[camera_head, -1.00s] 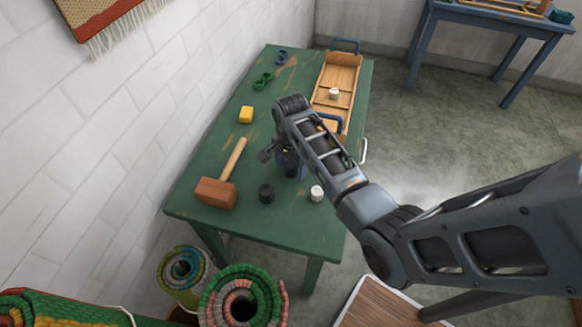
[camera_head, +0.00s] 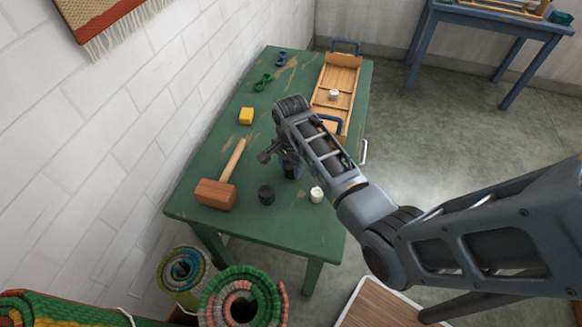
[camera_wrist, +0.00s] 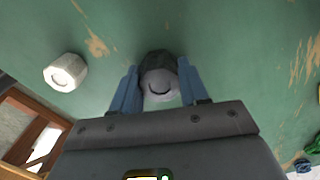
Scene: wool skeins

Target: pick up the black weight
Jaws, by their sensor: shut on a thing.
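My gripper (camera_wrist: 158,88) is shut on a dark, round weight (camera_wrist: 156,62), with a blue finger on each side of it. Its top shows pale grey with a ring in the wrist view. In the head view the gripper (camera_head: 290,166) is low over the green table, and my arm partly hides the held weight. I cannot tell whether the weight touches the tabletop.
A white weight (camera_head: 316,195) stands close by, and also shows in the wrist view (camera_wrist: 65,72). A mallet (camera_head: 217,192), a yellow block (camera_head: 246,116), green and blue skeins (camera_head: 263,82) and a wooden tray (camera_head: 341,76) share the green table (camera_head: 205,146).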

